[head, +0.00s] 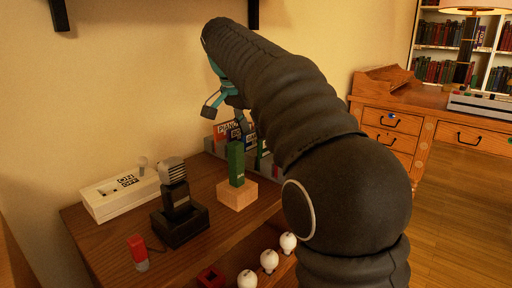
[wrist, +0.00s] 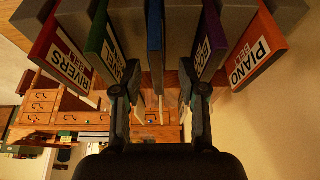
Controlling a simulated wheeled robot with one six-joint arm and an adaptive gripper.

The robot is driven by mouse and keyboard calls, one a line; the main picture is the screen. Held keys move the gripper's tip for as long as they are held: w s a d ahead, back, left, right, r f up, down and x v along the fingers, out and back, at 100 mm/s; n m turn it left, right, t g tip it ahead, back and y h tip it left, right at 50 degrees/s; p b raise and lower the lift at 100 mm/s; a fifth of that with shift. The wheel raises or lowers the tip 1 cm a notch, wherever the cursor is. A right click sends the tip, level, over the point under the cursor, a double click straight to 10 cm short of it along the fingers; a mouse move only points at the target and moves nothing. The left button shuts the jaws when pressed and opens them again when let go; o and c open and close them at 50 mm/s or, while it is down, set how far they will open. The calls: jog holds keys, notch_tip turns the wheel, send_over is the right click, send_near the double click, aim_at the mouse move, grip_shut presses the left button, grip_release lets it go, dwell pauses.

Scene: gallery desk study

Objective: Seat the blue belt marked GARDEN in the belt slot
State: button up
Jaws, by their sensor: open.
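In the wrist view a blue belt (wrist: 155,42) stands edge-on in a row between a green belt (wrist: 103,45) and a purple belt (wrist: 209,45). Its label is not visible, so I cannot read GARDEN. My gripper (wrist: 163,92) is open, with one finger to each side of the blue belt's line; I cannot tell whether they touch it. In the head view my gripper (head: 224,106) is over the grey rack, partly hidden by my arm. A wooden block (head: 235,192) holds an upright green piece (head: 236,164). I cannot tell which thing is the belt slot.
The wall is close behind.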

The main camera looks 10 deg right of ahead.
jog(key=shift+x, duration=0.95)
jog(key=shift+d, duration=0.1)
grip_shut()
